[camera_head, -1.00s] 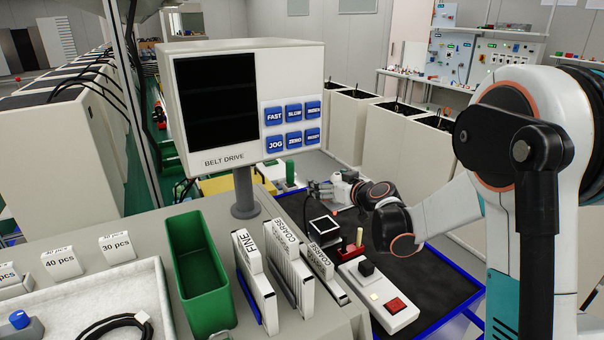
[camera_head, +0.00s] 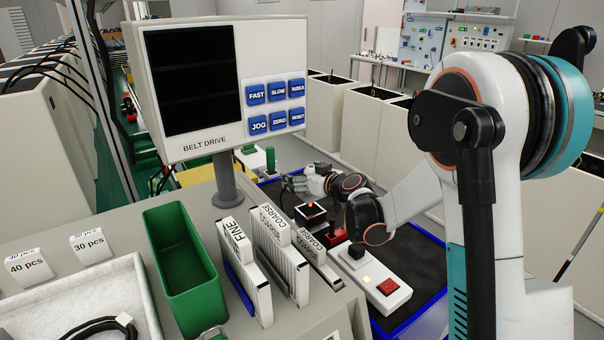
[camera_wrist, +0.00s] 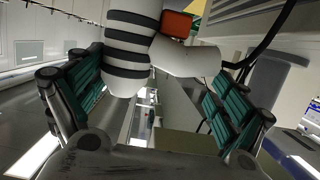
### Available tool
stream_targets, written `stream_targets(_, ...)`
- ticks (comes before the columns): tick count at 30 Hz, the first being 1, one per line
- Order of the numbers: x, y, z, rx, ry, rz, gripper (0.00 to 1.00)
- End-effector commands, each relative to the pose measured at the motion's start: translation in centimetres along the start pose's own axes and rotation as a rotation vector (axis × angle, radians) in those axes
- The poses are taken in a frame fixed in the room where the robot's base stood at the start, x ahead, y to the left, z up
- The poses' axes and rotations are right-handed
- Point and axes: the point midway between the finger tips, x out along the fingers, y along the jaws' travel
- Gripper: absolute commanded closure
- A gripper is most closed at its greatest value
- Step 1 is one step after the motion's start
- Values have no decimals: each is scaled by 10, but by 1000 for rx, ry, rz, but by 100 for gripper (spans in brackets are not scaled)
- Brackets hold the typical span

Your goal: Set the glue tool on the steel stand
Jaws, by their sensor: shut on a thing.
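My gripper (camera_head: 296,184) is over the dark bench top behind the belt drive panel, small and partly hidden by my wrist. In the wrist view its green-padded fingers stand either side of the glue tool (camera_wrist: 128,55), a white body with dark bands and an orange-red block. The tool's white part also shows in the head view (camera_head: 317,184). The grip contact is not clear. A small dark square box with a pale rim (camera_head: 310,219) stands just below the gripper in the picture; I cannot tell if it is the steel stand.
A red holder (camera_head: 337,236) and a white control box with a red button (camera_head: 389,287) stand close by. The belt drive panel (camera_head: 220,85), a green bin (camera_head: 183,262) and upright FINE and COARSE packs (camera_head: 262,285) crowd the nearer counter. Dark bench top is bare at right (camera_head: 420,268).

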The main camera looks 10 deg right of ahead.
Motion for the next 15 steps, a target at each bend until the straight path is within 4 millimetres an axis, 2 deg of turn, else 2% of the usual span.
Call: stream_targets(15, 12, 0, 44, 0, 0, 0, 29)
